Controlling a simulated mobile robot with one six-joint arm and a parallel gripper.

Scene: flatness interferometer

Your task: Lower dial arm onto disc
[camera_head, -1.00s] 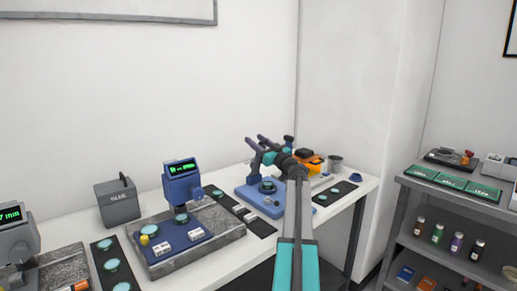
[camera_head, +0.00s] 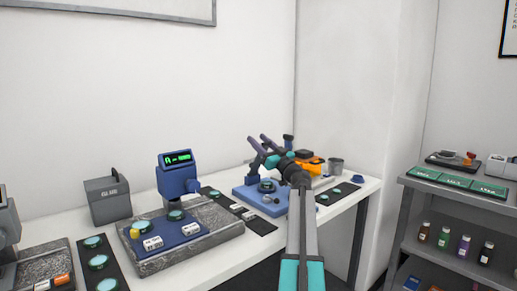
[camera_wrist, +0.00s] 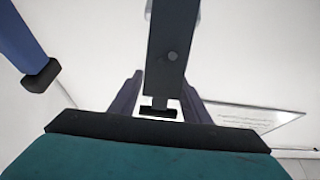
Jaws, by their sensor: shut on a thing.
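A blue fixture (camera_head: 249,200) stands on the white bench, with a small teal disc (camera_head: 267,184) on it. My gripper (camera_head: 266,157) is at the fixture, above the disc, shut on what seems to be the dark dial arm (camera_head: 254,147). The parts overlap, so the exact grip is hard to see. In the wrist view, a dark grey bar with a round screw (camera_wrist: 172,55) runs down the middle in front of my gripper. A blue piece with a black cap (camera_wrist: 40,76) is at the left. The disc is not visible there.
A blue gauge (camera_head: 177,175) on a granite plate (camera_head: 190,247) stands left of the fixture. A grey box (camera_head: 107,201) and black strips with discs (camera_head: 96,262) are further left. A grey cup (camera_head: 336,166) stands behind right. A shelf (camera_head: 455,190) is at the right.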

